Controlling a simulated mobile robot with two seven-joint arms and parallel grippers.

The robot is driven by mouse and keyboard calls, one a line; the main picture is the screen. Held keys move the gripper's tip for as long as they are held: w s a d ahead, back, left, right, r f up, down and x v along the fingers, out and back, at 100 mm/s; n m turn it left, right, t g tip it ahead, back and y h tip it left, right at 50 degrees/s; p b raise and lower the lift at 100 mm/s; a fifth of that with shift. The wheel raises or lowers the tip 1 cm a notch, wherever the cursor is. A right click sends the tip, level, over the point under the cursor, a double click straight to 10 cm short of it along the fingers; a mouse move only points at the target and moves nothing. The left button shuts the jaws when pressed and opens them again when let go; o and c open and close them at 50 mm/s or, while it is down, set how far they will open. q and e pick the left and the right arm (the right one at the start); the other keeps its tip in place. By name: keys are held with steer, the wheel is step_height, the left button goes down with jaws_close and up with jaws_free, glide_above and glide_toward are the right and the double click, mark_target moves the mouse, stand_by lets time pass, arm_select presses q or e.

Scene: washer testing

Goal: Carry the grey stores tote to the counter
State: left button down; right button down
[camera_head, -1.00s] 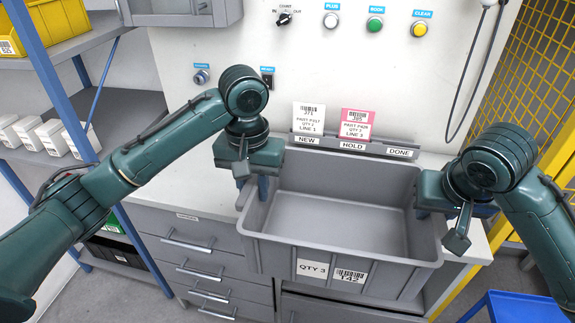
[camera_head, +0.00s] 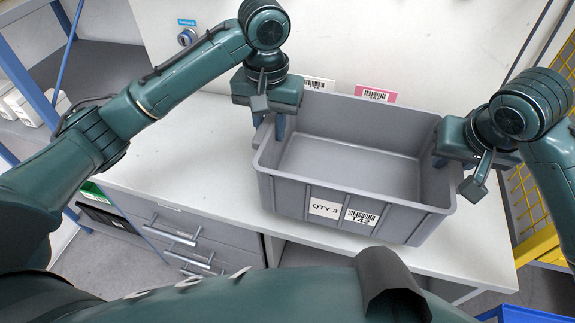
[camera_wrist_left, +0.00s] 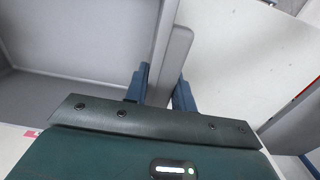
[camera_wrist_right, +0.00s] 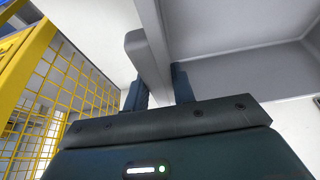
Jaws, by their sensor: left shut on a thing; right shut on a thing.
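The grey stores tote (camera_head: 285,193) is upright and empty, over the white counter (camera_head: 190,150). Its front carries a "QTY 3" label and a barcode label. My left gripper (camera_head: 272,122) is shut on the tote's left rim, and the left wrist view shows that rim between the fingers (camera_wrist_left: 160,85). My right gripper (camera_head: 440,158) is shut on the right rim, which also shows between the fingers in the right wrist view (camera_wrist_right: 158,85). I cannot tell for sure whether the tote's base touches the counter.
Two cards, one white (camera_head: 318,84) and one pink (camera_head: 375,93), stand behind the tote. Drawers (camera_head: 190,235) are below the counter at left. A yellow mesh fence (camera_head: 530,205) is at right, and a shelf rack with white boxes (camera_head: 25,105) at left. The counter is clear left of the tote.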

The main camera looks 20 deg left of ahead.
arm_select(q)
steer(key=shift+s, duration=0.1)
arm_select(e)
steer(key=shift+s, duration=0.1)
arm_select(q)
steer(key=shift+f, duration=0.1)
arm_select(e)
steer(key=shift+f, duration=0.1)
